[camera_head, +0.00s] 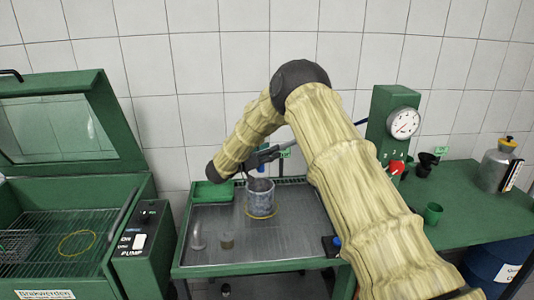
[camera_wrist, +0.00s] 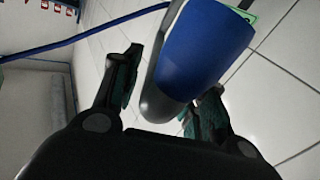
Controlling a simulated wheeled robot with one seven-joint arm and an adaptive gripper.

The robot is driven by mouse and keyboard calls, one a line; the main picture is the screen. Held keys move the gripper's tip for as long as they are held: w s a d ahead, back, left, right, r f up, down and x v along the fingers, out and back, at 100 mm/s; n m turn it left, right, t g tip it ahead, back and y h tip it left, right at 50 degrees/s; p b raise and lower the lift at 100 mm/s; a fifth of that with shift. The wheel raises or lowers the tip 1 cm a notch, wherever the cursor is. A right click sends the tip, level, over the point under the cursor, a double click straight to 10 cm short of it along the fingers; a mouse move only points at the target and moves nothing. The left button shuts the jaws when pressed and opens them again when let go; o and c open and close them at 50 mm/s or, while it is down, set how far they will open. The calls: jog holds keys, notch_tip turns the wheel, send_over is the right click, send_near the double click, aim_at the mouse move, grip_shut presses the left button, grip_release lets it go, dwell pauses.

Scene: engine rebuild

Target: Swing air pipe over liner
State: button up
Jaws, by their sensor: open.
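The liner (camera_head: 261,202) is a grey metal cylinder standing upright on the grey metal top of the green work table, with a yellow ring around its base. My gripper (camera_head: 262,157) is above the liner, against the tiled wall. In the wrist view my gripper (camera_wrist: 171,74) is open, and a blue, grey-edged body (camera_wrist: 205,45), apparently the air pipe's end, lies between its fingers. I cannot tell whether the fingers touch it. A thin grey pipe (camera_head: 286,145) shows beside my gripper in the head view, partly hidden by my arm.
A green washer cabinet (camera_head: 80,115) with its lid raised stands at left. A green tray (camera_head: 212,192) and small metal parts (camera_head: 197,236) are on the work table. A gauge press (camera_head: 402,123) stands at right. A blue hose (camera_wrist: 95,32) crosses the wrist view.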

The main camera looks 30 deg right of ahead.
jog(key=shift+a, duration=0.1)
jog(key=shift+a+f, duration=0.1)
jog(key=shift+a, duration=0.1)
jog(key=v, duration=1.1)
jog(key=shift+a, duration=0.2)
jog(key=shift+s, duration=0.15)
